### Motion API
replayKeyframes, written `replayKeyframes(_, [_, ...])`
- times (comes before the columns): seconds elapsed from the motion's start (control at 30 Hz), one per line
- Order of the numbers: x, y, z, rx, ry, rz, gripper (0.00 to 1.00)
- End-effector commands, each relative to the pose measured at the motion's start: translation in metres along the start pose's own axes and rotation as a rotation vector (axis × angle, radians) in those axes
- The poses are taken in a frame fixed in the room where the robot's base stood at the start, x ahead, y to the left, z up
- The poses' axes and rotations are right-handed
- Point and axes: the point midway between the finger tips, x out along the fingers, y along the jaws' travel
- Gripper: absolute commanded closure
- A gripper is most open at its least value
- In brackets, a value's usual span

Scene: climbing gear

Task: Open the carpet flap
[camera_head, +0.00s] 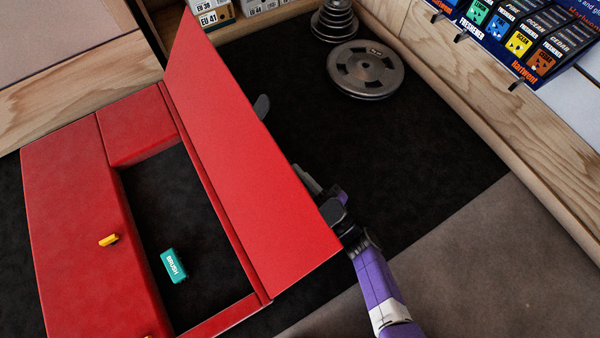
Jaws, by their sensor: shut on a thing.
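The carpet flap (245,165) is a long red panel. It stands raised and tilted along the right side of a red frame (70,190). Beside it the frame has an open rectangular gap with a dark floor inside. My gripper (312,183) is at the flap's right side, shut on the flap. The flap hides most of the gripper, and the exact grip point does not show. My purple arm reaches up to it from the lower right.
A teal brush box (173,265) lies in the gap. A yellow tab (109,240) sits on the frame's left part. Grey weight plates (365,70) lie at the back, near a wooden ledge (500,115) with a freshener display (520,40). Dark floor right of the flap is clear.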

Motion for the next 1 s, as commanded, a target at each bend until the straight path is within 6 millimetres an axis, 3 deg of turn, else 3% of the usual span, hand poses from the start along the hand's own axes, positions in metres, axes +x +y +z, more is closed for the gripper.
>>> replayKeyframes(0.2, [0.018,-0.003,-0.048,-0.133,0.002,-0.061,1.0])
replayKeyframes(0.47, [0.037,-0.021,-0.094,-0.305,0.004,-0.131,1.0])
replayKeyframes(0.6, [0.041,-0.028,-0.103,-0.351,0.002,-0.15,1.0])
replayKeyframes(0.9, [0.041,-0.029,-0.103,-0.358,0.003,-0.151,1.0])
replayKeyframes(0.93, [0.041,-0.029,-0.103,-0.358,0.003,-0.151,0.87])
replayKeyframes(1.0, [0.041,-0.029,-0.103,-0.357,0.003,-0.151,0.73])
